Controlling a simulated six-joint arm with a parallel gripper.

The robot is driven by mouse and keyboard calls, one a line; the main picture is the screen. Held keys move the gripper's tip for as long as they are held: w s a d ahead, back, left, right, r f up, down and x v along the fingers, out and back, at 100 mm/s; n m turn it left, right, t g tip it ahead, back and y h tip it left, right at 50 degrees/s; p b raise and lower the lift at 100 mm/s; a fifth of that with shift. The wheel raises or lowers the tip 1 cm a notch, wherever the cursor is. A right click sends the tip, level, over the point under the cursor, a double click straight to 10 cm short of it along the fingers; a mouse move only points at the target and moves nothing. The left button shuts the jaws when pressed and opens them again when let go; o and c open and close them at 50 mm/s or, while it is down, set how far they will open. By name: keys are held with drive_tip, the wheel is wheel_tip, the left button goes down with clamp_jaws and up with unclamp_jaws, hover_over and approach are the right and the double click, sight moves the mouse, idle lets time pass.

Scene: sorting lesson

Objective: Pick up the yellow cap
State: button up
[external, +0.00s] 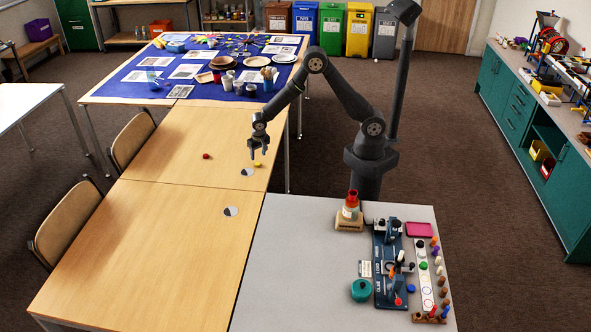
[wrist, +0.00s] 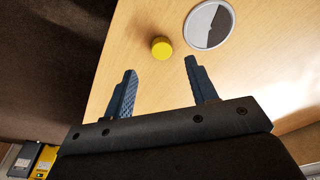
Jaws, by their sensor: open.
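The yellow cap (external: 257,164) lies on the wooden table, near its right edge. In the wrist view the yellow cap (wrist: 161,48) shows ahead of the fingertips, between their lines and apart from both. My gripper (external: 259,153) is just above the cap in the external view, pointing down. In the wrist view my gripper (wrist: 160,66) is open, with two blue ridged fingers and nothing between them. The cap is not touched in the wrist view.
A round grey-and-white disc (external: 248,172) lies close beside the cap. A second such disc (external: 231,211) is nearer the front. A red cap (external: 206,156) lies to the left. The table's right edge is close to the cap.

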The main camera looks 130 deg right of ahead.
sight(257, 164)
drive_tip(key=shift+w+d+f, duration=0.1)
drive_tip(key=shift+d+f, duration=0.1)
drive_tip(key=shift+f, duration=1.2)
drive_tip(key=shift+w+d+f, duration=0.1)
drive_tip(key=shift+d+f, duration=0.1)
drive_tip(key=shift+f, duration=1.2)
drive_tip(key=shift+c, duration=0.4)
drive_tip(key=c, duration=1)
